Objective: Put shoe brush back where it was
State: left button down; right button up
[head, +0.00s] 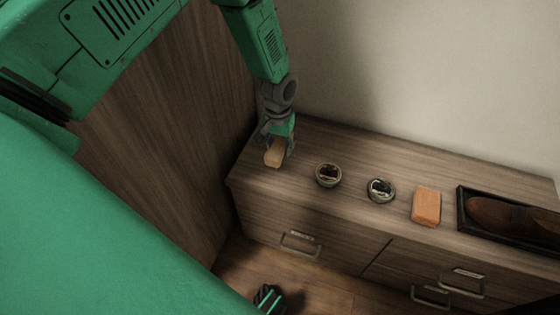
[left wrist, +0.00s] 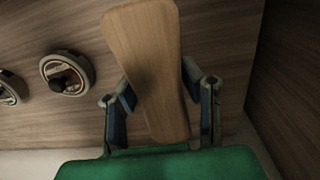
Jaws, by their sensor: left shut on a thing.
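The shoe brush (head: 273,157) has a light wooden back and is at the left end of the cabinet top in the head view. My left gripper (head: 277,141) is shut on it from above. I cannot tell whether the brush touches the cabinet top. In the left wrist view the wooden back (left wrist: 148,60) sits slightly tilted between the two fingers of my left gripper (left wrist: 160,105). The bristles are hidden in both views.
On the wooden cabinet (head: 300,205), right of the brush, stand two round tins (head: 328,175) (head: 381,190), an orange block (head: 426,206) and a dark tray (head: 462,212) with brown shoes (head: 495,215). A wooden panel (head: 175,115) rises at the left; a wall is behind.

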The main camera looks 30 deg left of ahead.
pick_arm(q)
jog(key=shift+a+f, duration=0.15)
jog(key=shift+f, duration=0.75)
notch_tip(320, 180, down, 4)
jog(key=shift+r+b, duration=0.15)
jog(key=shift+b, duration=0.65)
jog(key=shift+r, duration=0.15)
jog(key=c, duration=1)
grip_release()
jog(key=shift+f, duration=0.2)
jog(key=shift+c, duration=0.2)
